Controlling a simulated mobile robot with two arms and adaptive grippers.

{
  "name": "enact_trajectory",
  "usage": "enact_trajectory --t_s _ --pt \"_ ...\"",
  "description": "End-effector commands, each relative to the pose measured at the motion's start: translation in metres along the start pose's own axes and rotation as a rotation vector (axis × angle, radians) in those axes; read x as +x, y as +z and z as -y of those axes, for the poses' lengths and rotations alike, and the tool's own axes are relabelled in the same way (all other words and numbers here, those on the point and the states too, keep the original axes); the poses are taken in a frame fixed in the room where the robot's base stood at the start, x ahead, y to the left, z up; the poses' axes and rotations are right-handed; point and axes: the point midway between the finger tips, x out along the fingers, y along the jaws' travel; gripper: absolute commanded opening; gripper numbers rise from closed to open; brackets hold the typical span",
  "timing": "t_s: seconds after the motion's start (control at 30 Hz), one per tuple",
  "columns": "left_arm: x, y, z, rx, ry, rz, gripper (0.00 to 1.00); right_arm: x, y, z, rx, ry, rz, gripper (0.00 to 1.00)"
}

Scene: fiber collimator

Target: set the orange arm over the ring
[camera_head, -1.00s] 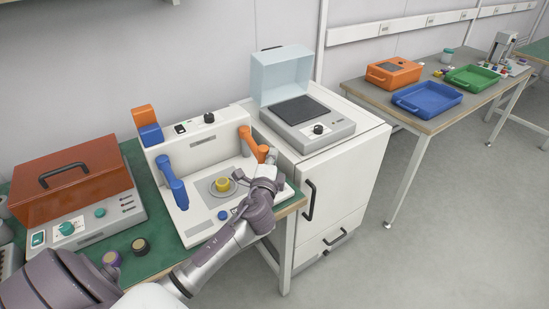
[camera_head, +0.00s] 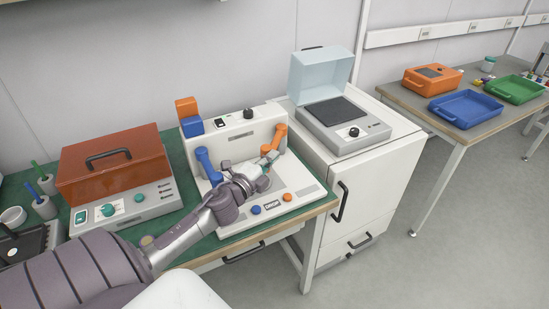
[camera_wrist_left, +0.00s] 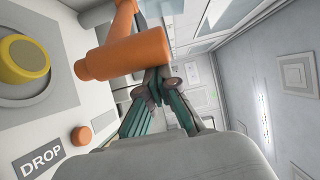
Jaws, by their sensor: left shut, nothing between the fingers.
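The orange arm (camera_head: 276,138) stands at the right side of the white station (camera_head: 240,137). Its thick orange end (camera_wrist_left: 122,55) fills the upper middle of the left wrist view. In the head view my gripper hides the ring. My left gripper (camera_head: 268,162) is shut and empty close to the orange end; its fingertips (camera_wrist_left: 158,82) are partly behind it, and I cannot tell whether they touch. My right gripper is out of view.
A blue arm (camera_head: 207,166) stands at the station's left. A blue button (camera_head: 256,209), orange button (camera_head: 287,197) and DROP label (camera_head: 272,204) are on its front. A brown-lidded box (camera_head: 112,165) stands left, a clear-lidded device (camera_head: 344,126) right.

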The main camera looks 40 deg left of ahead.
Motion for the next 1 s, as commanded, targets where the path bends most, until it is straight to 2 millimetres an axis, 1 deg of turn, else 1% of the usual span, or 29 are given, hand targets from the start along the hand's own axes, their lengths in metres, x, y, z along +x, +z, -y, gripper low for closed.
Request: enact_trajectory --t_s 0.4,0.53,0.67,0.9,1.0 --pt "0.000 0.001 0.000 0.001 0.001 0.001 0.00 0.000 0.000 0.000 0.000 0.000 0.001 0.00" --pt "0.000 0.001 0.005 0.004 -0.001 0.001 0.00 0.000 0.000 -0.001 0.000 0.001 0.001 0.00" --pt "0.000 0.001 0.024 0.008 -0.002 -0.003 0.00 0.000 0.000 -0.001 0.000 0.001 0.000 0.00" --pt "0.000 0.000 0.071 0.007 -0.002 -0.003 0.00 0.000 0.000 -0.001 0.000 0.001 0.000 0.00" --pt "0.000 0.001 0.086 0.004 -0.001 -0.001 0.00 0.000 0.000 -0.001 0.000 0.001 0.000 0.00"
